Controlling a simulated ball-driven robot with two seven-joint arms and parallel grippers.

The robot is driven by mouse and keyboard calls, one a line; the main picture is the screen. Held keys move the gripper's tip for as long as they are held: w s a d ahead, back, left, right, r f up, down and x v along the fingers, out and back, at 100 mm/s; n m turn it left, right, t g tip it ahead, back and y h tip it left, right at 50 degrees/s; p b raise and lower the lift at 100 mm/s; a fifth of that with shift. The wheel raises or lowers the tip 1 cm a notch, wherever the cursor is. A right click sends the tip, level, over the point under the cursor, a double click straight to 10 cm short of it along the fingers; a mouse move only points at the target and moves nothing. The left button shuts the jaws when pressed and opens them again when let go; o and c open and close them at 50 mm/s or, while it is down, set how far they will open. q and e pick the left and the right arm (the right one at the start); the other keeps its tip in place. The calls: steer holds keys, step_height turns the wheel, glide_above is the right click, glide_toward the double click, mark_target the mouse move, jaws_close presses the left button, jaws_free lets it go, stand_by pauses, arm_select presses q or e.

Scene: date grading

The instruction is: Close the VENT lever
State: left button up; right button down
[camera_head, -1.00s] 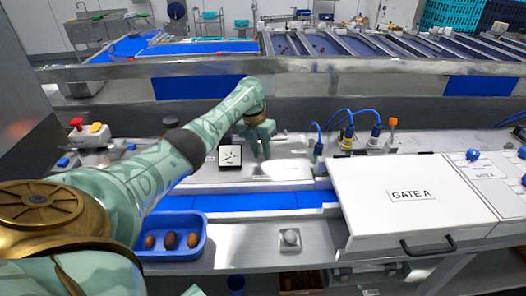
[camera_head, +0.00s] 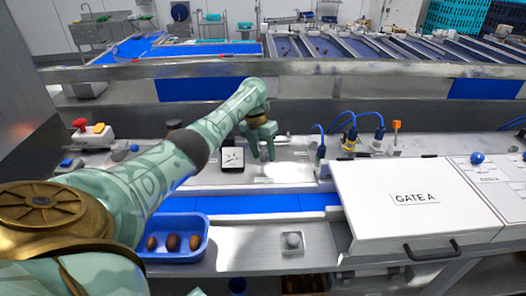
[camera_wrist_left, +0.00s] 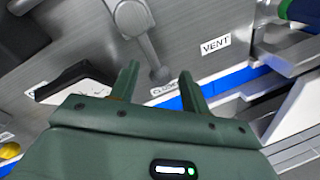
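The VENT lever (camera_wrist_left: 146,48) is a grey metal arm running from a round pivot to a rounded tip, seen in the left wrist view. A white VENT label (camera_wrist_left: 215,45) is on the panel to its right. Another label, partly hidden, lies below the tip. My left gripper (camera_wrist_left: 158,76) is open, with its two fingers on either side of the lever's tip in the picture; I cannot tell whether they touch it. In the head view my left gripper (camera_head: 262,146) points down over the metal panel, and the lever cannot be made out there.
A square gauge (camera_head: 232,158) stands left of the gripper. A blue tray (camera_head: 205,240) with 3 dates sits in front, near the blue belt (camera_head: 270,204).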

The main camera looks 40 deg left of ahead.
arm_select(q)
steer(key=shift+r, duration=0.1)
steer(key=a+r+p, duration=0.2)
steer(key=a+r, duration=0.1)
steer(key=r, duration=1.3)
steer(key=shift+s, duration=0.25)
steer(key=shift+a+f, duration=0.1)
